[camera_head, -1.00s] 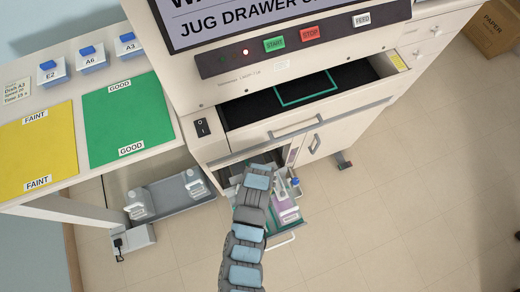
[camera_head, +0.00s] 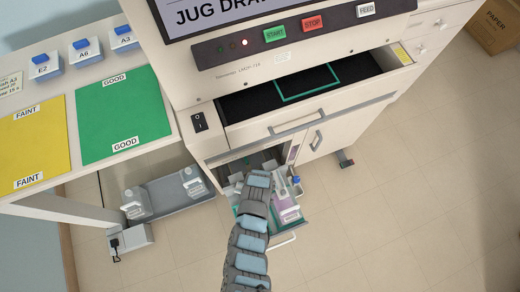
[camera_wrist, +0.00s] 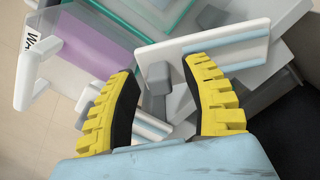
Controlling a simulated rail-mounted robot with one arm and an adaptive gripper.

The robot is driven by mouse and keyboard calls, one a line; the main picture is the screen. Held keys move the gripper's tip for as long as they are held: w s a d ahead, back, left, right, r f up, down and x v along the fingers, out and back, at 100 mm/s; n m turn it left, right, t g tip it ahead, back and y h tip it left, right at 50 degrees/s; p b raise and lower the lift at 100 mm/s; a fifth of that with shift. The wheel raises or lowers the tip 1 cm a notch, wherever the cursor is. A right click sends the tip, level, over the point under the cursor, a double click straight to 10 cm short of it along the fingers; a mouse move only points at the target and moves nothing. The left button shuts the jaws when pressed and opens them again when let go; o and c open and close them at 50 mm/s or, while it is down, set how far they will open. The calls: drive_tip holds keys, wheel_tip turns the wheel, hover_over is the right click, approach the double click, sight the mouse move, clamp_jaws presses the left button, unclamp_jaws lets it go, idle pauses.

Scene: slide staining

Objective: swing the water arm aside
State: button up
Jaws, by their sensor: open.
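My gripper (camera_wrist: 160,72) is open in the wrist view, its yellow fingers with black pads apart. A grey upright tab (camera_wrist: 155,80) shows between the fingers, with no clear contact. A white bar with a pale blue stripe (camera_wrist: 215,48) crosses just beyond the fingertips; it may be the water arm, but I cannot tell for sure. A jug with purple contents (camera_wrist: 100,40) and a partly hidden label starting with "W" stands at the upper left. In the head view, my arm reaches over the open lower jug drawer (camera_head: 283,239) and hides part of its contents.
An upper drawer (camera_head: 300,97) with a black interior is open above. The cabinet door with a handle (camera_head: 317,140) is to the right. A grey tray with white bottles (camera_head: 165,195) stands at the left. The floor (camera_head: 400,210) at the right is clear.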

clamp_jaws()
